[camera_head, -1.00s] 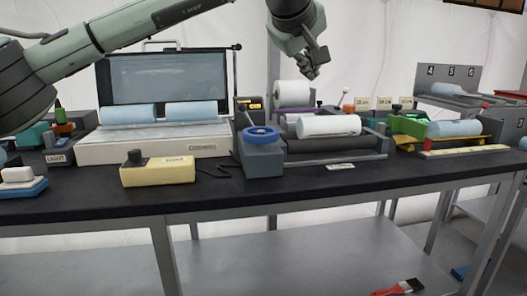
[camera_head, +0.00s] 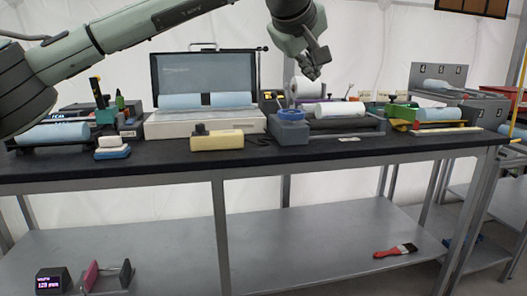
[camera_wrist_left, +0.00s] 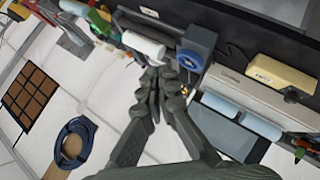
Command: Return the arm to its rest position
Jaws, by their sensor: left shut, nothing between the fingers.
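My left arm reaches in from the left across the upper part of the head view. Its gripper (camera_head: 311,70) hangs above the back of the bench, in front of the white tent wall, with its fingers together and nothing between them. In the left wrist view the gripper (camera_wrist_left: 153,72) shows its closed fingers pointing toward the roller device. A white roll (camera_head: 306,87) appears just below the gripper in the head view; I cannot tell the exact gap. My right gripper is not in view.
The black bench (camera_head: 200,160) carries a light box with a raised dark screen (camera_head: 203,73), a yellow box (camera_head: 217,140), a blue-ringed device (camera_head: 292,114) and blue rolls. The shelf below holds a red brush (camera_head: 395,250) and a display box (camera_head: 52,281). Air above the bench is free.

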